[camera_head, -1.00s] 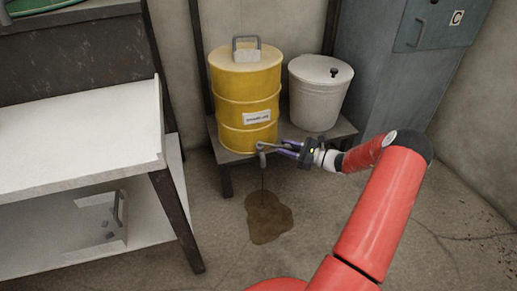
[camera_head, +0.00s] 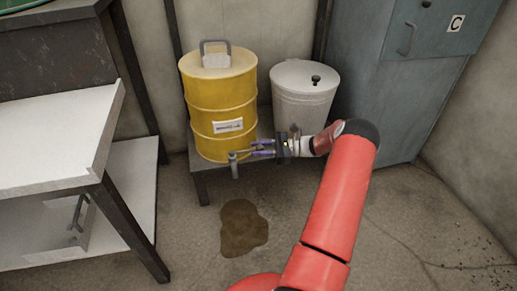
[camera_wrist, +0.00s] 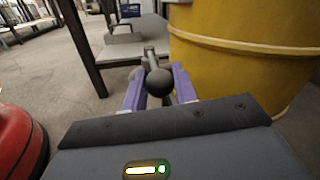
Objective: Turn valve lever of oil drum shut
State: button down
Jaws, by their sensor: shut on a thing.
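The yellow oil drum (camera_head: 215,105) stands on a low dark stand, with a white label and a handle on top. Its spout (camera_head: 234,165) points down at the drum's lower front. No oil stream shows under it now. My gripper (camera_head: 263,147) reaches in from the right beside the drum's lower side. In the wrist view my purple-padded fingers (camera_wrist: 160,88) are shut on the valve lever, whose dark round knob (camera_wrist: 159,82) sits between them. The drum's side (camera_wrist: 245,50) fills the right of that view. The lever's far part is mostly hidden by the knob.
A brown oil puddle (camera_head: 243,228) lies on the floor. A white-topped table (camera_head: 55,135) is at left, a grey cabinet (camera_head: 385,110) at right.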

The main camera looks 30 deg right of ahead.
jog(key=shift+w, duration=0.1)
jog(key=c, duration=1.1)
grip_release()
jog(key=shift+c, duration=0.2)
jog(key=v, duration=0.8)
jog(key=shift+a, duration=0.1)
